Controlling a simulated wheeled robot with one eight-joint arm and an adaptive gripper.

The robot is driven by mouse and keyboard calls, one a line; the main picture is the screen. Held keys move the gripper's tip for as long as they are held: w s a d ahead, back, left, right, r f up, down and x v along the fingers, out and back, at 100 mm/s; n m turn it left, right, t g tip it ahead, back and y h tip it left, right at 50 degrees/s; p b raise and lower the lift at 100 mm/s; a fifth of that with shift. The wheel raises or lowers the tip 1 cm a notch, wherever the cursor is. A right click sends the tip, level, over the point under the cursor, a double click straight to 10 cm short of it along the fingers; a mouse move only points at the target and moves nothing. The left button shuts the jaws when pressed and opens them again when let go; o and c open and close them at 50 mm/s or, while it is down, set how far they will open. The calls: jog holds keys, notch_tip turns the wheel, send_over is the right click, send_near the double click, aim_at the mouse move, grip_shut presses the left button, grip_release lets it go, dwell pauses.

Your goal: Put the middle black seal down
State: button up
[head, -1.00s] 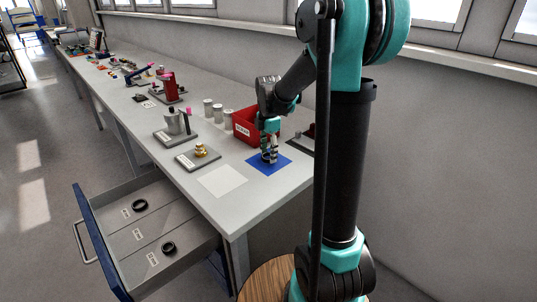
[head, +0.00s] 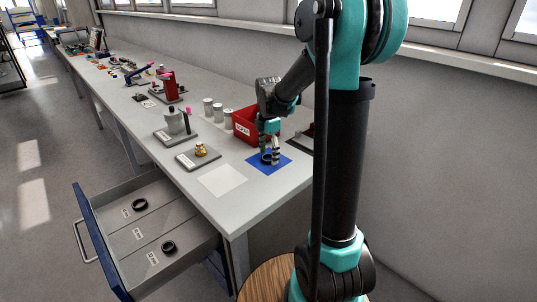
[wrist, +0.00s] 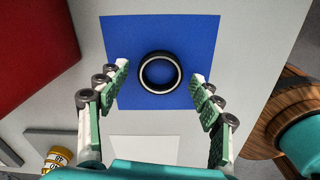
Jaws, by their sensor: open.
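In the wrist view the black seal (wrist: 144,80), a dark ring with a light inner band, lies flat on the blue mat (wrist: 205,32). My gripper (wrist: 160,76) is open, with one finger on each side of the ring and a gap on both sides. In the head view my gripper (head: 269,158) is low over the blue mat (head: 283,163), and its fingers partly hide the seal (head: 266,157). Two other black rings lie in the open drawer, one in the far compartment (head: 140,204) and one in the near compartment (head: 169,247). The drawer's middle compartment (head: 150,228) is empty.
A red bin (head: 243,126) stands just behind the mat. A grey plate with a brass fitting (head: 200,150) and a white sheet (head: 222,181) lie to the left. The open drawer (head: 101,240) juts out below the bench's front edge.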

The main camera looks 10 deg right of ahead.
aim_at(268, 157)
notch_tip(268, 157, up, 12)
dwell(0.5)
dwell(0.4)
